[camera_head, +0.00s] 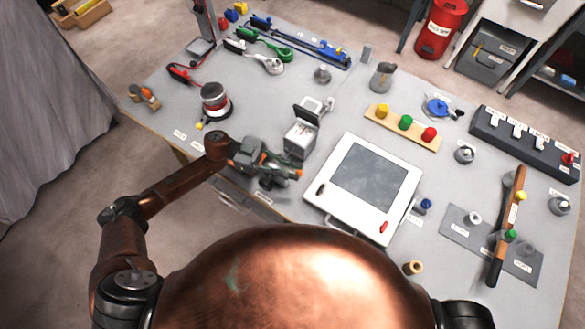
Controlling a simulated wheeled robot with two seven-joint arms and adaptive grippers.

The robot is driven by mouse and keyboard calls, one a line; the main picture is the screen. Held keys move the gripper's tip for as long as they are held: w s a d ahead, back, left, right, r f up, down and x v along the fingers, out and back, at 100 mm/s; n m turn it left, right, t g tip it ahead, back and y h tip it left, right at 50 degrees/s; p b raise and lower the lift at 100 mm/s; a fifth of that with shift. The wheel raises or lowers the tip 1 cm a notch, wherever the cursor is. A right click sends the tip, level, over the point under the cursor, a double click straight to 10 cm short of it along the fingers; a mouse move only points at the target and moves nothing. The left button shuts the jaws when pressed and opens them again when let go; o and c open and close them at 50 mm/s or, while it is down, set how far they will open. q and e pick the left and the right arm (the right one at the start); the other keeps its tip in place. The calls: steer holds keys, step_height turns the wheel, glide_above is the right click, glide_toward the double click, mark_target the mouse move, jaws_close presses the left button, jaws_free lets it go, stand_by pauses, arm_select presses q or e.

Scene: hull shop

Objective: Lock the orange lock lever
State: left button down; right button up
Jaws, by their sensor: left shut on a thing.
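The orange lock lever (298,173) shows as a small orange end at the tips of my left gripper (284,175). The gripper is shut on it near the front edge of the bench. The fingers hide most of the lever and whatever it is mounted on, so I cannot tell its angle. My right gripper is out of view.
A long orange-brown bar (513,205) crosses a grey plate (462,228) at right.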

arm_select(q)
steer(key=shift+s+a+m+g+y+b, duration=0.15)
steer(key=shift+m+g+y+b, duration=0.3)
steer(key=shift+m+g+b, duration=0.35)
steer(key=shift+a+m+g+y+b, duration=0.1)
steer(key=shift+m+g+y+b, duration=0.4)
steer(key=shift+g, duration=0.5)
steer(key=c, duration=1.8)
jaws_free()
steer(key=shift+c, duration=0.2)
steer(key=v, duration=1.2)
steer(key=shift+f, duration=0.1)
